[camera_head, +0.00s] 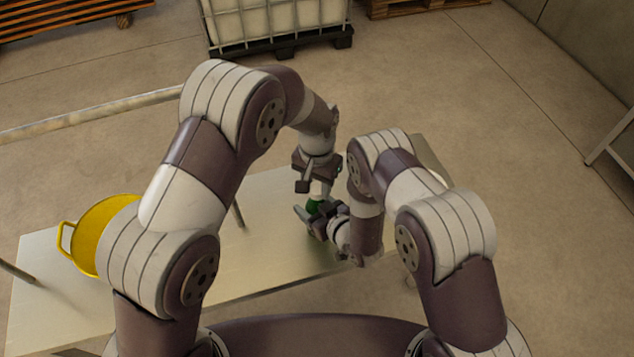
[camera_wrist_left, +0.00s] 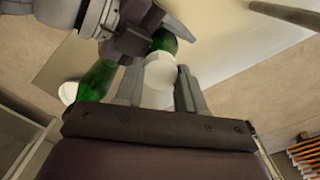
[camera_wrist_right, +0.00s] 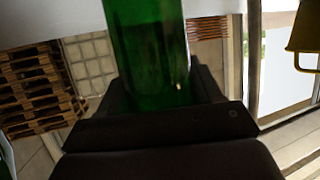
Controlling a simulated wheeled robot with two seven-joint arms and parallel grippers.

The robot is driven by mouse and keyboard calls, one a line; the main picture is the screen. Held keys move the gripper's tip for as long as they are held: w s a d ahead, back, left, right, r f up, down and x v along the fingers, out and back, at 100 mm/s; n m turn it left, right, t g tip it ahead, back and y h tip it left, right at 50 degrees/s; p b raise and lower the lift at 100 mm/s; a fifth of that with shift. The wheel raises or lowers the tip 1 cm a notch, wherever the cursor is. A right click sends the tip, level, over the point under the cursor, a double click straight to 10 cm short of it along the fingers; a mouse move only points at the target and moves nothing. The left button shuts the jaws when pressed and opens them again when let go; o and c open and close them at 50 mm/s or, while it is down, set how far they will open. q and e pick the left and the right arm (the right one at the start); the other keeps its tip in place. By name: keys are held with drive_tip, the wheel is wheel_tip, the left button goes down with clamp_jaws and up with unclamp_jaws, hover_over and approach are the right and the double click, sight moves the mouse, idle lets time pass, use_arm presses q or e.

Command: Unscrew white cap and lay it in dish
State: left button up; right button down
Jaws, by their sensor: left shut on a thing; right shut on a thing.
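The white cap (camera_wrist_left: 159,76) is between the fingers of my left gripper (camera_wrist_left: 160,88) in the left wrist view. The green bottle (camera_wrist_left: 164,41) is right beside the cap; I cannot tell whether they touch. My right gripper (camera_wrist_right: 160,88) is shut on the green bottle (camera_wrist_right: 148,50), whose ends are out of its wrist view. In the head view my left gripper (camera_head: 316,190) is above the bottle (camera_head: 313,207) and my right gripper (camera_head: 320,217) is around it. A white round thing, perhaps the dish (camera_wrist_left: 68,92), is partly hidden at left.
Another green glass shape (camera_wrist_left: 97,80) shows near the white round thing; I cannot tell whether it is a second bottle. A yellow pot (camera_head: 100,235) stands on the left of the pale table (camera_head: 270,260). My arms cover much of the table. A caged white tank (camera_head: 275,20) stands behind.

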use_arm(q)
drive_tip(key=n, duration=1.6)
drive_tip(key=shift+r, duration=0.1)
drive_tip(key=n, duration=0.3)
drive_tip(key=shift+n, duration=0.4)
drive_tip(key=n, duration=1.2)
drive_tip(key=shift+w, duration=0.1)
